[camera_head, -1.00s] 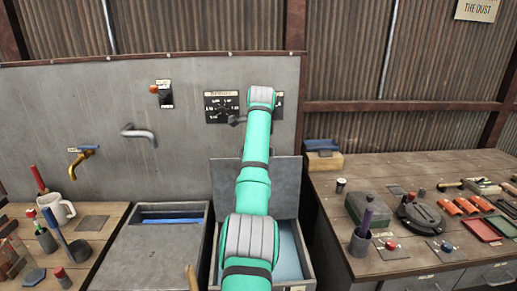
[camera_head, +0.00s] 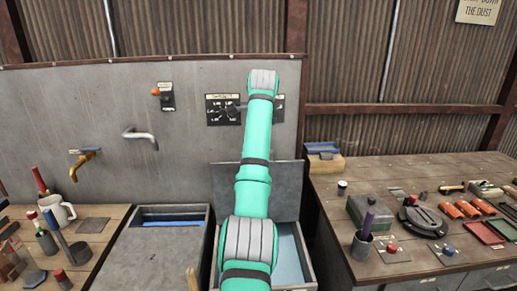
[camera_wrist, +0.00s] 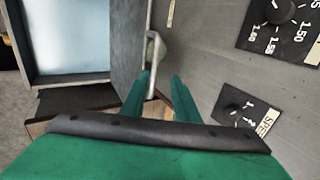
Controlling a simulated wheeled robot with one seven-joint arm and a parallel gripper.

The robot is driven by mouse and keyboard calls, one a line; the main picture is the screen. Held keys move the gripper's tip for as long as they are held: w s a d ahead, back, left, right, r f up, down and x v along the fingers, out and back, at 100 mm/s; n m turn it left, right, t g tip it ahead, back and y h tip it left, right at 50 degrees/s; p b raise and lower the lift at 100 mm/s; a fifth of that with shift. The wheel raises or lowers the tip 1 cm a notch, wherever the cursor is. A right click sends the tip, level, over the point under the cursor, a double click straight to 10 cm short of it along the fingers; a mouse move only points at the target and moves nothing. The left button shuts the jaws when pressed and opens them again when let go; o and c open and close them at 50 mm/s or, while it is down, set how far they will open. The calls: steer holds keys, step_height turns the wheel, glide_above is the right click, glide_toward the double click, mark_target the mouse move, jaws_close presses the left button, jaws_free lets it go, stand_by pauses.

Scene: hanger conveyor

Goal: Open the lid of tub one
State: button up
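Two grey tubs stand against the grey panel in the head view; I cannot read which is tub one. The right tub (camera_head: 306,262) has its lid (camera_head: 286,190) standing up, and pale blue shows inside. The left tub (camera_head: 150,255) is mostly covered, with a blue strip at its back. In the wrist view, the raised lid (camera_wrist: 128,45) stands beside the open tub (camera_wrist: 110,78). My gripper (camera_wrist: 160,80) has its two teal fingers apart, with a thin pale edge or bar between them. My arm hides the gripper in the head view.
The panel behind holds dials (camera_wrist: 280,12), a tap (camera_head: 82,160) and a grey spout (camera_head: 138,135). The right bench (camera_head: 400,262) carries several tools and boxes. The left bench (camera_head: 105,230) holds a mug (camera_head: 60,212) and handled tools.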

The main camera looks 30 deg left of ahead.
steer(key=shift+v, duration=2.2)
steer(key=shift+w, duration=0.15)
